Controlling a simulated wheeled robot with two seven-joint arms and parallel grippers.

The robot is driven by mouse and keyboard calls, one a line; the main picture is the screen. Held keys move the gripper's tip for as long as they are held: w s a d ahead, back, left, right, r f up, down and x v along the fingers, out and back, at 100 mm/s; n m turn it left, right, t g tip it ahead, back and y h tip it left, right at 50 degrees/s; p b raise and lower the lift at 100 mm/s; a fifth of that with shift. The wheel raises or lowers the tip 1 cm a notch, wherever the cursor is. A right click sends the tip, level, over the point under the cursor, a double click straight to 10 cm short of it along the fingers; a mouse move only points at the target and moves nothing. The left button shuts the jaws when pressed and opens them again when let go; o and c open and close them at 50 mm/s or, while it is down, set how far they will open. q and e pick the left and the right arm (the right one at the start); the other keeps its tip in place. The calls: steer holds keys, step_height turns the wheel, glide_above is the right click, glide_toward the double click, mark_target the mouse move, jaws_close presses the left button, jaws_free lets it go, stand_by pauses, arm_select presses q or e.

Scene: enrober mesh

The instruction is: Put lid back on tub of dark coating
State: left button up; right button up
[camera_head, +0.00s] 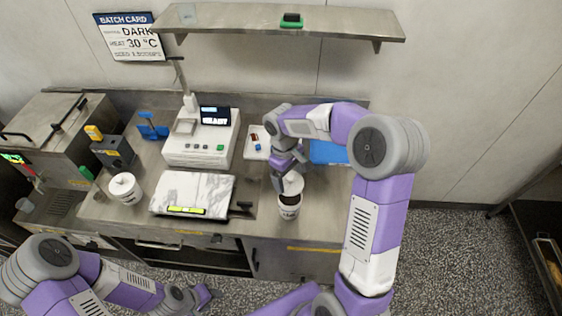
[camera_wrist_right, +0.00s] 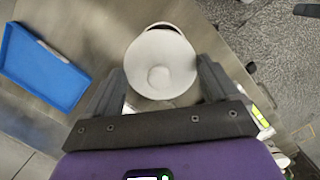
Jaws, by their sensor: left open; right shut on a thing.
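The tub of dark coating (camera_head: 289,212) is a white tub standing upright near the front edge of the counter, its dark contents partly showing. My right gripper (camera_head: 284,178) is shut on the white round lid (camera_head: 294,184), just above and behind the tub opening. In the right wrist view the lid (camera_wrist_right: 160,64), with a round knob, lies between the fingers of my right gripper (camera_wrist_right: 160,85) and covers most of the tub (camera_wrist_right: 166,26). A gap shows between lid and rim at the far side. My left gripper (camera_head: 205,297) is open and empty, low in front of the counter.
A second white tub (camera_head: 125,190) with its lid on stands at the left. A white machine (camera_head: 202,140) and a blue tray (camera_head: 328,153) are behind. A shelf (camera_head: 280,22) overhangs the wall.

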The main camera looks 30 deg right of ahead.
steer(key=shift+s+f, duration=0.25)
steer(key=shift+s, duration=0.05)
steer(key=shift+s+f+b, duration=0.1)
steer(key=shift+f+b, duration=0.2)
steer(key=shift+b, duration=0.2)
steer(key=shift+f+b, duration=1.95)
steer(key=shift+f, duration=0.65)
steer(key=shift+r, duration=0.15)
steer(key=shift+f, duration=0.2)
steer(key=o, duration=0.8)
steer(key=shift+r, duration=0.15)
